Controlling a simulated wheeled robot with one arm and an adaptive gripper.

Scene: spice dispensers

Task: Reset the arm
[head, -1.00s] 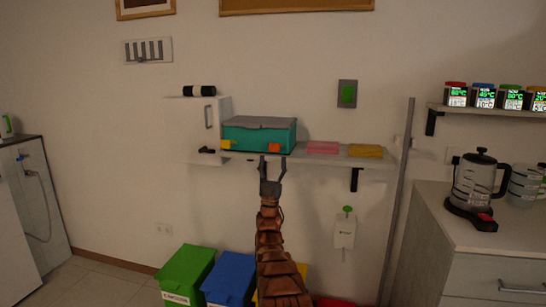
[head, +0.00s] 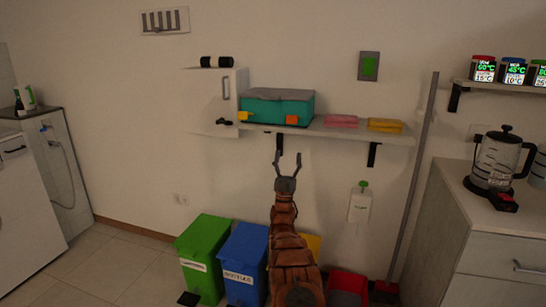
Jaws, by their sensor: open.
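My gripper (head: 288,160) is open and empty, pointing up at the end of my brown segmented arm. In the head view its fingertips show just below the wall shelf (head: 345,133), under the teal box with a grey lid (head: 272,106). I see nothing between the fingers. The gap from the fingers to the shelf in depth is hard to tell.
Pink (head: 341,121) and yellow (head: 385,125) blocks lie on the shelf. Green (head: 203,255) and blue (head: 243,258) bins stand on the floor beside my arm. A kettle (head: 497,160) stands on the right counter (head: 455,215). Floor at the left is clear.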

